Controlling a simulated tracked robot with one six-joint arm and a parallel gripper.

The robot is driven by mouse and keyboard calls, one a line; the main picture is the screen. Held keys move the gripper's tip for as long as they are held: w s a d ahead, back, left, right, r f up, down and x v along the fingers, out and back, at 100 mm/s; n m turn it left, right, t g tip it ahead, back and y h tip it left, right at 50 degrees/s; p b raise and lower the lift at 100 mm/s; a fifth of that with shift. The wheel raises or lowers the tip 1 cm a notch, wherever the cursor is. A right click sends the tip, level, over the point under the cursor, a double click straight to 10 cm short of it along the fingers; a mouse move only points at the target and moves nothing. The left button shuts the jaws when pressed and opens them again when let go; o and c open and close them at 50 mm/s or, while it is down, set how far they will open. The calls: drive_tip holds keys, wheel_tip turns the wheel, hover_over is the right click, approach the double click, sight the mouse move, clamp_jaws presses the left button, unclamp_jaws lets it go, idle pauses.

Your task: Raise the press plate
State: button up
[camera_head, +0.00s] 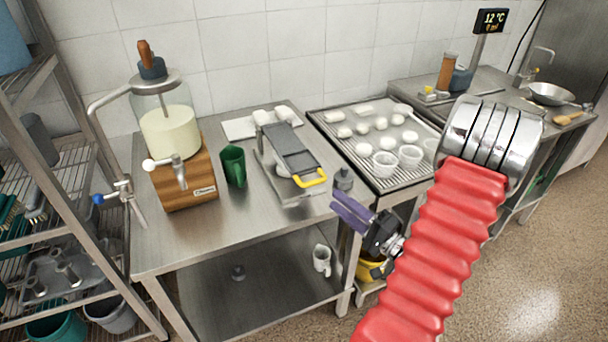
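The press (298,192) stands on the left steel table, with a pale metal base. Its dark grey press plate (289,148) lies tilted over the base, with a yellow handle (311,179) at the near end. A white lump shows partly at the left, under the plate. My gripper (338,202) has purple fingers and is in front of the table's near right edge, apart from the handle and to its lower right. The fingers look close together, but this angle does not show whether they are shut. I see nothing held between them.
A small grey weight (343,180) stands right of the handle, near my gripper. A green jug (233,166) and a glass churn (171,130) on a wooden block stand to the left. A tray (400,183) of white balls and cups lies right. The table's front left is clear.

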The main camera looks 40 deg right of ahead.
sight(301, 171)
drive_tip(key=shift+w, duration=0.1)
drive_tip(key=w+a+r, duration=0.1)
drive_tip(key=w+r, duration=0.1)
drive_tip(key=w, duration=1.1)
drive_tip(key=shift+w+a+r, duration=0.15)
drive_tip(key=shift+w+a, duration=0.05)
drive_tip(key=shift+a, duration=0.1)
drive_tip(key=shift+c, duration=0.5)
clamp_jaws()
drive_tip(key=shift+r, duration=0.1)
drive_tip(key=shift+d+r, duration=0.1)
